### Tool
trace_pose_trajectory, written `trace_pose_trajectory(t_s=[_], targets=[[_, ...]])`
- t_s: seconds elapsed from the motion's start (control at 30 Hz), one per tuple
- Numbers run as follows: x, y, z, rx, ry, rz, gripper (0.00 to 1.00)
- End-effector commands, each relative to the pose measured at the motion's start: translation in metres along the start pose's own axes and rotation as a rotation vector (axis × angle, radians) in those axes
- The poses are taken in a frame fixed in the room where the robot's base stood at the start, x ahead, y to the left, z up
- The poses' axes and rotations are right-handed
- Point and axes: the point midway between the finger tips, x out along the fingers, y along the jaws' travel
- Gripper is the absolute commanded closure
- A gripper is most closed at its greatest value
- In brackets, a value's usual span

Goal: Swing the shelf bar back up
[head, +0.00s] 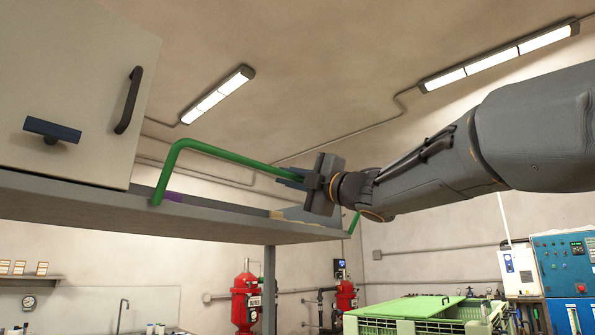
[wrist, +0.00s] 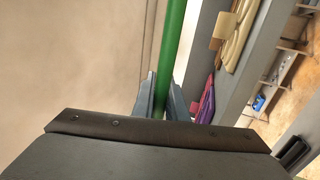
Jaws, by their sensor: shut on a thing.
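The green shelf bar (head: 225,155) stands above the edge of the grey shelf (head: 95,205). One leg meets the shelf near the white cabinet; the other shows at the shelf's far end. My gripper (head: 291,178) is shut on the long rail of the bar, toward its right end, and hides a short piece of it. In the wrist view the bar (wrist: 173,40) runs between the two fingers of my gripper (wrist: 161,88). I cannot tell whether the bar stands fully upright.
A white cabinet (head: 75,80) with a black handle (head: 129,100) and a blue knob stands on the shelf at left. A purple item (wrist: 205,100) and a beige packet (wrist: 235,38) lie on the shelf. A green crate (head: 410,322) is below at right.

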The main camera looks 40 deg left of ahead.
Motion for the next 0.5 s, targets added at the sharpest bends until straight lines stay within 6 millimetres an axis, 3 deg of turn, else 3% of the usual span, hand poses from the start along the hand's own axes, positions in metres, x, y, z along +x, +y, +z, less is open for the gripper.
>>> trace_pose_trajectory(t_s=[0.03, 0.5], targets=[[0.0031, -0.0212, -0.0009, 0.009, 0.004, -0.024, 1.0], [0.008, -0.0273, -0.002, 0.01, 0.006, -0.029, 1.0]])
